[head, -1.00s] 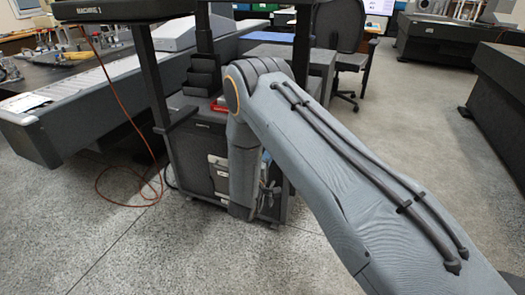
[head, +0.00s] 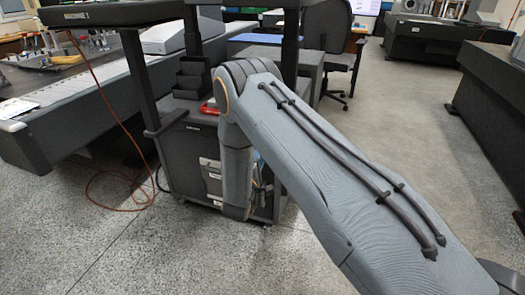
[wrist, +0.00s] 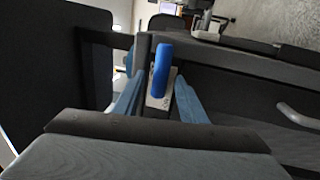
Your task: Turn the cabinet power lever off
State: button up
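A blue lever handle (wrist: 162,68) stands in the middle of the wrist view. It is in front of a pale plate (wrist: 158,98) with small dark lettering. My gripper (wrist: 160,80) is open, with one blue-grey finger to the left of the lever and one to the right. Gaps show between the lever and both fingers; I cannot tell how deep it sits between them. In the head view the dark cabinet (head: 185,150) stands behind my arm, which hides the lever and most of the gripper.
A red cable (head: 118,207) hangs down and lies on the floor left of the cabinet. A long bench (head: 70,105) is at the left. An office chair (head: 328,45) stands behind. Dark machine bases (head: 490,95) are at the right. The floor in front is clear.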

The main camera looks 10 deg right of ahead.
jog(key=v, duration=0.8)
jog(key=shift+p, duration=0.35)
jog(key=shift+w, duration=0.2)
